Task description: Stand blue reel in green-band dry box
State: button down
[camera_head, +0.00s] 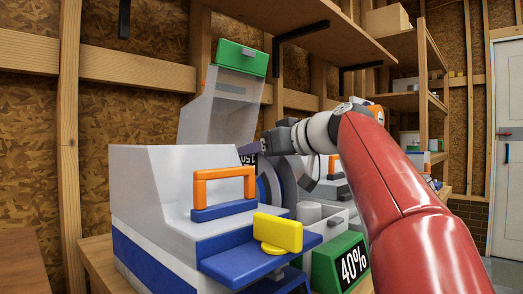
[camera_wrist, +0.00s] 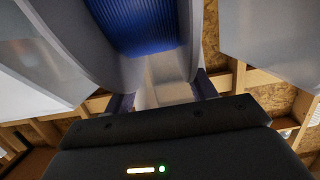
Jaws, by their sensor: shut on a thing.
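The blue reel (camera_head: 271,187), with grey side discs and blue windings, stands upright behind the near printer in the head view, partly hidden by it. It fills the top of the wrist view (camera_wrist: 135,25). My gripper (camera_head: 279,146) is shut on the reel at its upper edge; the fingertips are hard to make out. A clear lid with a green band (camera_head: 240,57) stands raised behind the reel. A green block marked 40% (camera_head: 341,263) is low at front right. The box body under the lid is mostly hidden, so I cannot tell whether the reel touches it.
A grey-and-blue printer (camera_head: 150,205) with an orange handle (camera_head: 224,183) stands at the near left. A yellow piece (camera_head: 278,233) sits on its blue ledge. A wooden shelf (camera_head: 290,25) hangs above. Grey machine parts (camera_head: 325,213) lie right of the reel.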

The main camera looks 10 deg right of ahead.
jog(key=shift+f, duration=0.2)
jog(key=shift+f+b, duration=0.35)
jog(key=shift+b, duration=0.25)
jog(key=shift+f, duration=0.25)
grip_release()
jog(key=shift+s+d, duration=0.1)
jog(key=shift+s, duration=0.05)
dwell(0.6)
jog(key=v, duration=0.7)
jog(key=shift+s+b, duration=0.25)
jog(key=shift+b, duration=0.15)
jog(key=shift+d, duration=0.15)
